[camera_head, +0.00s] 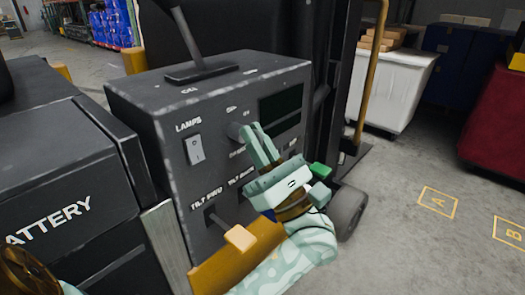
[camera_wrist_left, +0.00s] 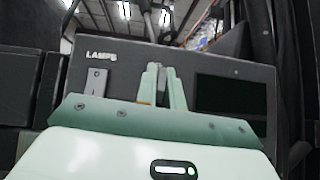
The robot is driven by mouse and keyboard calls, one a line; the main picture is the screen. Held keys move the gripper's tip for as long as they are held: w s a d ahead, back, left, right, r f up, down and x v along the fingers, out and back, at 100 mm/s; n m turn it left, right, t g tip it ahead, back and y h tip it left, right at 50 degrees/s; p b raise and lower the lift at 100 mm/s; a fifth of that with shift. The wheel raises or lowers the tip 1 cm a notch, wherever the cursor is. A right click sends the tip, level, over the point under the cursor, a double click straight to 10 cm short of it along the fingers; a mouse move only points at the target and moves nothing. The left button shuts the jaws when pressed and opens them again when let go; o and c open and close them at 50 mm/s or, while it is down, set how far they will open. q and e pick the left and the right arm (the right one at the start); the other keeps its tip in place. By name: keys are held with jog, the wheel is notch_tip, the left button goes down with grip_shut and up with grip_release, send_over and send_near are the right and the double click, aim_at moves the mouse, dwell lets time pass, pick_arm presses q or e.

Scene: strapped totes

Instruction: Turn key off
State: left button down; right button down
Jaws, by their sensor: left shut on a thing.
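The key switch (camera_head: 234,131) is a small grey round part on the front of the dark control panel (camera_head: 150,105), right of the LAMPS switch. My left gripper (camera_head: 252,133) reaches up to it from the lower right, and its pale green fingers are shut on the key. In the left wrist view the fingers (camera_wrist_left: 163,72) stand close together with a narrow grey piece between them. The fingers hide most of the key, so its angle and the off marking cannot be read clearly. My right gripper is not in view.
A lever (camera_head: 189,36) rises from the panel top. A tilt lever with a tan knob (camera_head: 240,238) sticks out below. A battery housing (camera_head: 60,190) stands left.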

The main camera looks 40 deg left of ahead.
pick_arm(q)
jog(key=shift+f+n+g+b, duration=0.3)
jog(key=shift+f+n+g, duration=0.1)
jog(key=shift+n+g, duration=0.35)
jog(key=shift+r+n+g, duration=0.1)
jog(key=shift+n+g, duration=0.25)
jog(key=shift+g, duration=0.1)
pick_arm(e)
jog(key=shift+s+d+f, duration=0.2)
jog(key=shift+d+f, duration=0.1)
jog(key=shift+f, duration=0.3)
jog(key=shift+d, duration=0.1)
